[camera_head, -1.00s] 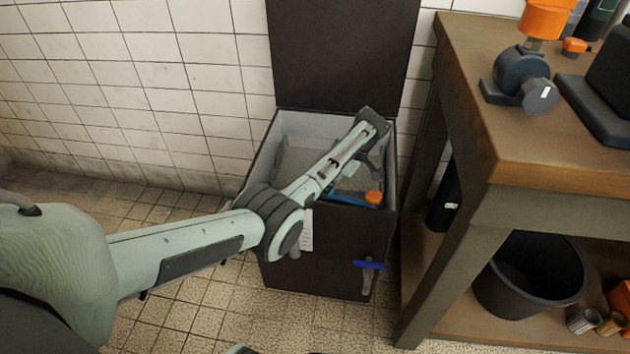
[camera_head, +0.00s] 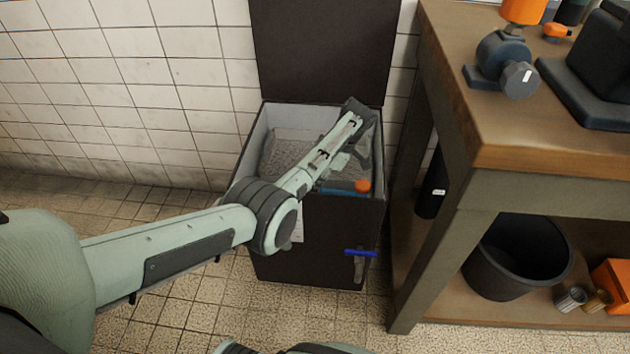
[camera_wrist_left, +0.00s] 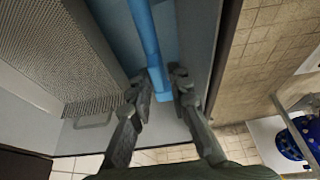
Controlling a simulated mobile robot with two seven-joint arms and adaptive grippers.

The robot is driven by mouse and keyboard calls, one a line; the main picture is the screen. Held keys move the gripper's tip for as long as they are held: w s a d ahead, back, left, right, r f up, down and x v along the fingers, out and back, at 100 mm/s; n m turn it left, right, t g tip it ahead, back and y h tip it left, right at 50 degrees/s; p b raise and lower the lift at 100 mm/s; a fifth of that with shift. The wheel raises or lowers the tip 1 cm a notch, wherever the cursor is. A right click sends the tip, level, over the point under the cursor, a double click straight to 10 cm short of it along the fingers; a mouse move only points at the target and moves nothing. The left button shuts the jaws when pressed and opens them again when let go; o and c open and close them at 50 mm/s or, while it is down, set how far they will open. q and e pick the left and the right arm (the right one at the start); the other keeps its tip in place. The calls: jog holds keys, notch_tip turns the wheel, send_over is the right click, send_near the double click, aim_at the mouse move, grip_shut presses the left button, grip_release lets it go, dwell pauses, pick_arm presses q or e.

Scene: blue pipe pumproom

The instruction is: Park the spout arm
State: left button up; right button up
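The spout arm appears to be the blue pipe (camera_head: 342,189) with an orange end (camera_head: 362,185), inside the front of an open dark box (camera_head: 318,235). In the left wrist view the blue pipe (camera_wrist_left: 146,35) runs down toward my left gripper (camera_wrist_left: 162,88). Its two fingers are either side of the pipe, close to it. Whether they touch it is unclear. In the head view my left gripper (camera_head: 357,155) points down into the box, partly hidden by my own arm. My right gripper is not in view.
The box lid (camera_head: 320,50) stands open against the tiled wall. A wooden workbench (camera_head: 490,110) stands close on the right, with a black bucket (camera_head: 515,265) on its lower shelf. A blue-handled tap (camera_head: 360,254) is on the box front. Tiled floor is free left of the box.

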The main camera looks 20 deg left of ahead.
aim_at(332, 191)
pick_arm(q)
jog(key=shift+o, duration=1)
jog(key=shift+r, duration=0.1)
jog(key=v, duration=1.1)
jog(key=shift+d+r, duration=0.25)
jog(key=shift+r, duration=0.1)
jog(key=shift+a, duration=0.1)
